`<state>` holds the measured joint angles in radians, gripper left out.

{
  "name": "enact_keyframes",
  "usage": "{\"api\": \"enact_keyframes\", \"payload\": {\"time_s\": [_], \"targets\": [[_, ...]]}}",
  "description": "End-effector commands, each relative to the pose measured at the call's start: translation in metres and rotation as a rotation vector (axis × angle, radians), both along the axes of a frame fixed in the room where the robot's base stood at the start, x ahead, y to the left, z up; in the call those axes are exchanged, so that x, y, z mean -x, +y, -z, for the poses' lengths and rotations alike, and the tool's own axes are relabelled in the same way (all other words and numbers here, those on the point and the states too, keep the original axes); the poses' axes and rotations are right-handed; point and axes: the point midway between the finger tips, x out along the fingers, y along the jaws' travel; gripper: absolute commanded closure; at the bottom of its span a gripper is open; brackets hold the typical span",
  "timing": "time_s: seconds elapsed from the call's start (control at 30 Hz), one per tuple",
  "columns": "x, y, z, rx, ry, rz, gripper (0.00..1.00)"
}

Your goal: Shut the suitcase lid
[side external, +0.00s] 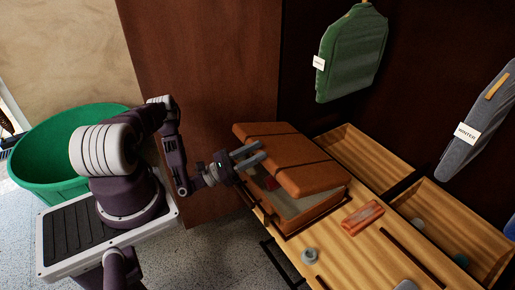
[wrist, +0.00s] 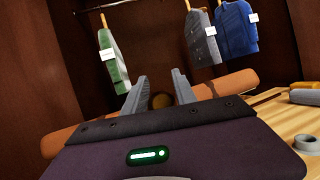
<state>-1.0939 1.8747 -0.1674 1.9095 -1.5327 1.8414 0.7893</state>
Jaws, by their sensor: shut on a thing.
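The brown suitcase lid (side external: 285,150) is partly lowered over the suitcase base (side external: 310,212) in the side view. A gap between them shows pale contents and a small red item (side external: 271,183). In the wrist view the lid (wrist: 68,140) runs across behind my gripper as an orange-brown band. My gripper (side external: 261,149) is at the left side of the lid. In the wrist view my gripper (wrist: 158,76) has its fingers spaced apart, with a brownish rounded part of the lid between them. The exact contact is hard to see.
The suitcase rests on a wooden drawer unit (side external: 352,247) with an orange item (side external: 362,217) to its right. Open drawers (side external: 375,160) lie beyond. A green garment (side external: 350,55) and a grey garment (side external: 475,125) hang above. A green tub (side external: 45,150) stands at left.

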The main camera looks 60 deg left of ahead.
Motion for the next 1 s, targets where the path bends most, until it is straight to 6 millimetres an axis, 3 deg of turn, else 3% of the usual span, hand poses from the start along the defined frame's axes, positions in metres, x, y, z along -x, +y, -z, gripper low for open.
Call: {"api": "enact_keyframes", "payload": {"time_s": [0.27,0.3,0.4,0.77,1.0], "targets": [[0.001,0.0,0.001,0.002,0.002,0.0,1.0],[0.001,0.0,0.001,0.002,0.002,0.0,0.65],[0.001,0.001,0.001,0.001,0.002,-0.001,0.47],[0.004,0.002,0.003,0.0,0.002,-0.001,0.47],[0.048,0.014,0.022,0.001,0.005,0.0,0.47]]}}
